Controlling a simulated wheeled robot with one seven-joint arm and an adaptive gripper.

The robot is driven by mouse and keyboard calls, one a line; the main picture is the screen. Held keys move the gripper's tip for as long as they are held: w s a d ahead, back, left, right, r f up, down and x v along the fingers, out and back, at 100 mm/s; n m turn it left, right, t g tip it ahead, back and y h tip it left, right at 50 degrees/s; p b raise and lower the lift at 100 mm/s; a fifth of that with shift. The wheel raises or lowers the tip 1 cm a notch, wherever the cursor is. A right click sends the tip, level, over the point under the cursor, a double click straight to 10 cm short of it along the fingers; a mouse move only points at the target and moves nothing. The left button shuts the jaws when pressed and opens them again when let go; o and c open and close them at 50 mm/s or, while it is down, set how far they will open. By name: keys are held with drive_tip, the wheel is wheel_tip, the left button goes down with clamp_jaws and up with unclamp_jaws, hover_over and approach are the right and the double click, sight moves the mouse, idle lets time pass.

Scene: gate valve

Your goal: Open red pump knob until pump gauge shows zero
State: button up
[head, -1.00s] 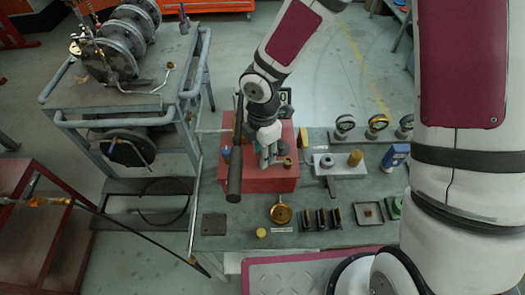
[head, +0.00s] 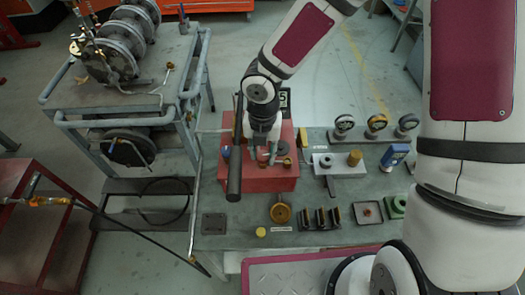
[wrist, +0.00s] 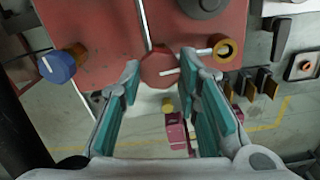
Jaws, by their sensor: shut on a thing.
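The red pump box (head: 285,183) stands on the bench below my arm. The red pump knob (wrist: 158,72), with a white line, is on its face in the wrist view. My gripper (wrist: 161,66) has its teal-padded fingers on either side of this knob and is shut on it. In the head view my gripper (head: 263,155) points down at the box, and the arm hides the knob. A small dark display (head: 285,98) with a pale digit shows behind the box, partly covered by my wrist; I cannot read it surely.
On the box are a blue knob (wrist: 57,65), a brass-coloured knob (wrist: 226,50) and a dark round knob (wrist: 203,5). Several round gauges (head: 376,122) stand at the bench's back right.

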sight(263, 155)
drive_tip(key=shift+n, duration=0.6)
drive_tip(key=o, duration=1.1)
drive_tip(key=shift+o, duration=0.2)
wheel_tip(263, 155, up, 12)
